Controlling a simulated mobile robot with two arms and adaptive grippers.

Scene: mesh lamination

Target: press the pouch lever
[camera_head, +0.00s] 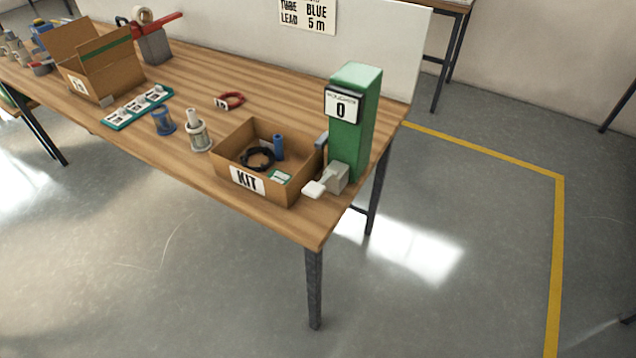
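A green upright dispenser (364,118) stands near the right end of the wooden table. A display on its front (341,105) reads "0". A pale lever (319,187) sticks out from a grey block (338,176) at its foot, close to the table's front edge. I take this for the pouch lever; no label on it can be read. Neither of my grippers shows in the head view, and nothing touches the lever.
Left of the dispenser stands a cardboard box marked "KIT" (284,189) holding a black coil (259,159), a blue cylinder (278,147) and a green-white card (279,177). Spools, a red-handled tool (158,25) and another box (99,62) lie farther left. The floor in front is clear.

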